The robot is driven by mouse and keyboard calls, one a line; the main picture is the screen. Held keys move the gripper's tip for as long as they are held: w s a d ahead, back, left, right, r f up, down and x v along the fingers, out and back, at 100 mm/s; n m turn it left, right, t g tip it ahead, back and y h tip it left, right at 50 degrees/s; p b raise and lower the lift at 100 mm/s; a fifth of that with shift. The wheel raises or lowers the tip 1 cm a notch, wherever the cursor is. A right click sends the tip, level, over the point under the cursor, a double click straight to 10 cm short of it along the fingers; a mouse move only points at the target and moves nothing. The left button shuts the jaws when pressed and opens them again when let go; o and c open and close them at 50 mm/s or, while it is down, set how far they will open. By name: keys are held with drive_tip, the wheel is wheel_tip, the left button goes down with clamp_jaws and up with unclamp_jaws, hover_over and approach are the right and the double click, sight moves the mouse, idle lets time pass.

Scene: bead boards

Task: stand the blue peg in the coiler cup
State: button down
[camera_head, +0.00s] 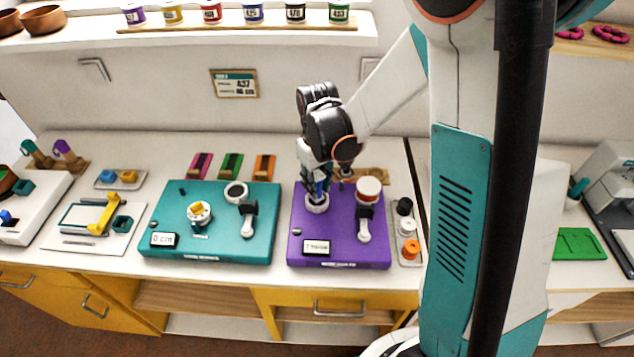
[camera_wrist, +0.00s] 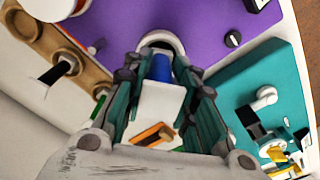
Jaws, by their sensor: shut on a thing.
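My gripper (camera_head: 316,182) is over the purple board (camera_head: 340,236) in the head view. It is shut on the blue peg (camera_wrist: 162,68), which shows between the fingers in the wrist view. A round white cup (camera_head: 317,206) stands on the purple board right below my gripper. Its rim also shows in the wrist view (camera_wrist: 160,38), just past the peg's far end. The fingers and the peg hide part of the cup, and I cannot tell whether the peg's tip is inside it.
On the purple board are a red-and-white spool (camera_head: 368,186) and a crank handle (camera_head: 364,226). A teal board (camera_head: 170,222) stands to the left. A tray with small spools (camera_head: 408,228) is at the right. A wooden holder (camera_wrist: 52,50) lies behind the purple board.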

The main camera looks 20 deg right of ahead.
drive_tip(key=shift+f+b, duration=0.25)
drive_tip(key=shift+b, duration=0.05)
drive_tip(key=c, duration=1.2)
unclamp_jaws()
drive_tip(key=shift+r, duration=0.1)
drive_tip(key=shift+r+p, duration=2.4)
drive_tip(key=shift+r, duration=1.05)
